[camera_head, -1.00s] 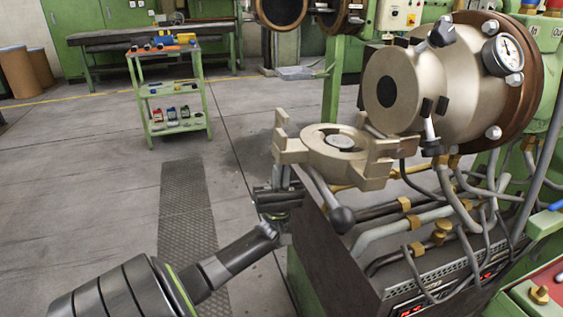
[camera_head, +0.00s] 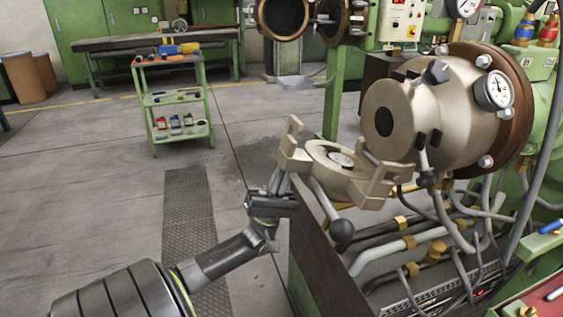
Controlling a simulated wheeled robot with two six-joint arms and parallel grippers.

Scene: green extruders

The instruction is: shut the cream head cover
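The cream head cover (camera_head: 330,160) is swung open beside the round cream extruder head (camera_head: 432,105), attached at its right side. It is a ring-shaped plate with lugs and a pale centre disc, tilted with its left end higher. A bar handle with a black ball (camera_head: 342,231) hangs below it. My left gripper (camera_head: 279,180) is at the cover's left end, just under it, and seems to touch it. Whether its fingers are open or shut is unclear. The head's dark round opening (camera_head: 384,122) shows uncovered. My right gripper is not in view.
Grey pipes and hoses (camera_head: 400,240) run below the head, above a dark cabinet (camera_head: 325,265). A pressure gauge (camera_head: 495,89) sits at the right. A green trolley (camera_head: 178,98) with tools stands back left. The floor left of the machine is clear.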

